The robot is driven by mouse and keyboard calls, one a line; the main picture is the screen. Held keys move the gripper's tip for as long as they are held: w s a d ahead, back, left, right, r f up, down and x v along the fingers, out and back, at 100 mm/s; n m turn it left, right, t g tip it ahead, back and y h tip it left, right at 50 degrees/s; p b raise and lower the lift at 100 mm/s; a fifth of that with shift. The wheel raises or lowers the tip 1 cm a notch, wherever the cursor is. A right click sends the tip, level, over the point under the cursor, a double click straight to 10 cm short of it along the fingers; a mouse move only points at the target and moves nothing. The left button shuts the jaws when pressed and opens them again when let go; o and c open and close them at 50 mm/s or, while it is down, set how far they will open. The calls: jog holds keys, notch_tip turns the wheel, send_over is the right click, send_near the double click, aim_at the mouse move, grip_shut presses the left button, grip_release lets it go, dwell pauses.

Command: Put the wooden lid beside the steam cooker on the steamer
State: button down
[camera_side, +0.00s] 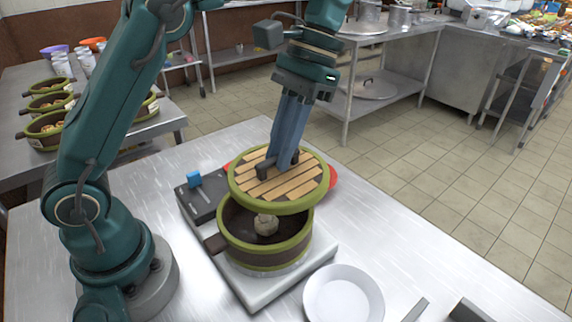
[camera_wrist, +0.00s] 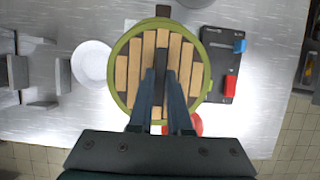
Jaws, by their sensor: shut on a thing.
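The wooden lid (camera_side: 251,187) is round, with light slats and a green rim. My gripper (camera_side: 278,165) is shut on the dark handle bar across its top and holds it nearly level. In the side view the lid hangs above the steamer (camera_side: 265,258), a dark pot with green rims and a side handle, and is shifted slightly toward the back right. The steamer is open, with a pale lump inside. In the wrist view the lid (camera_wrist: 135,77) covers almost all of the steamer, and the gripper (camera_wrist: 162,75) reaches its handle.
The steamer stands on a light base with a dark control panel (camera_side: 202,200) bearing a blue knob (camera_side: 194,179). A red round thing (camera_side: 332,177) shows partly behind the lid. A white plate (camera_side: 343,296) lies at the front right. The table's right side is mostly clear.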

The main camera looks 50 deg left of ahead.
aim_at(272, 160)
jog(key=shift+n, duration=0.3)
jog(key=a, duration=0.7)
jog(key=shift+r, duration=0.1)
jog(key=shift+a, duration=0.15)
jog(key=s+d+r, duration=0.1)
jog(key=d, duration=0.1)
jog(key=d+r, duration=0.1)
jog(key=d, duration=0.1)
jog(key=s+d+r, duration=0.1)
jog(key=d, duration=0.2)
jog(key=shift+s+d, duration=0.1)
jog(key=shift+s, duration=0.25)
jog(key=shift+d+f+m, duration=0.15)
jog(key=shift+m, duration=0.25)
jog(key=shift+f, duration=3.3)
jog(key=shift+f, duration=0.6)
jog(key=c, duration=0.8)
grip_release()
